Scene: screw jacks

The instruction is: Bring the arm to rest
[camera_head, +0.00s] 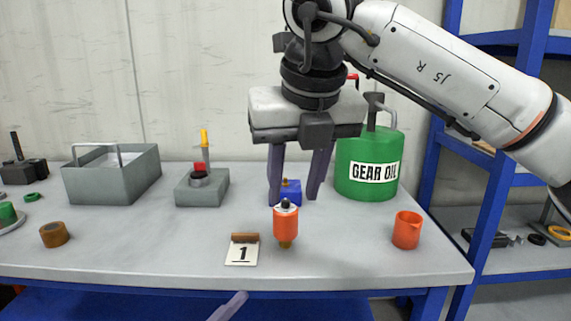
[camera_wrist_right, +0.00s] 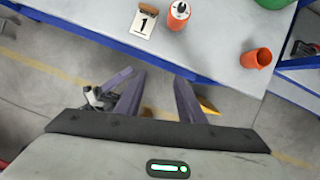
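My right arm comes in from the upper right in the head view. Its gripper (camera_head: 295,200) points down with two purple-grey fingers spread apart. In the wrist view its fingers (camera_wrist_right: 158,85) are also apart, with only floor between them, short of the table's front edge. Nothing is held. A purple-grey fingertip (camera_head: 230,306), apparently my left gripper's, shows at the bottom of the head view. The rest of that gripper is out of frame, so its opening cannot be told.
An orange bottle-shaped jack (camera_head: 286,226), a card marked 1 (camera_head: 242,254) and an orange cup (camera_head: 407,230) stand on the grey table (camera_head: 340,255). Behind are a blue block (camera_head: 291,190), a green gear oil can (camera_head: 370,160) and a grey tray (camera_head: 112,178). Blue shelving (camera_head: 480,215) stands right.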

